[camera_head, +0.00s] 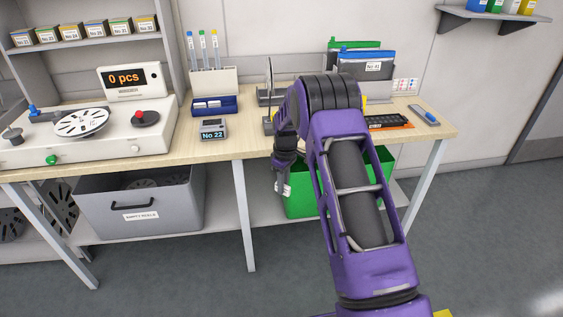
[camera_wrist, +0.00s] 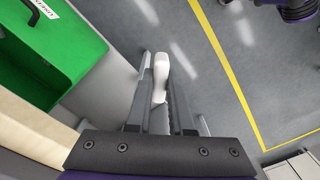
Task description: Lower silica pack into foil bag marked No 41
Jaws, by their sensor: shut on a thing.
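My gripper (camera_wrist: 162,88) is shut on a narrow white thing seen end-on, which fits the silica pack (camera_wrist: 160,66). In the head view my gripper (camera_head: 282,188) hangs low, pointing down, in front of the bench edge and beside the green bin; the pack is hard to make out there. The foil bag marked No 41 (camera_head: 373,79) stands upright at the back right of the bench, dark grey with a blue top. It is well above and to the right of my gripper. My arm hides its lower left part, and its mouth is not clearly seen.
A green-edged bag (camera_head: 350,44) stands behind. An orange-edged dark tray (camera_head: 388,122) and a blue-grey device (camera_head: 424,114) lie at the bench's right. The green bin (camera_head: 384,160) is under the bench, also in the wrist view (camera_wrist: 75,45). The front floor is clear.

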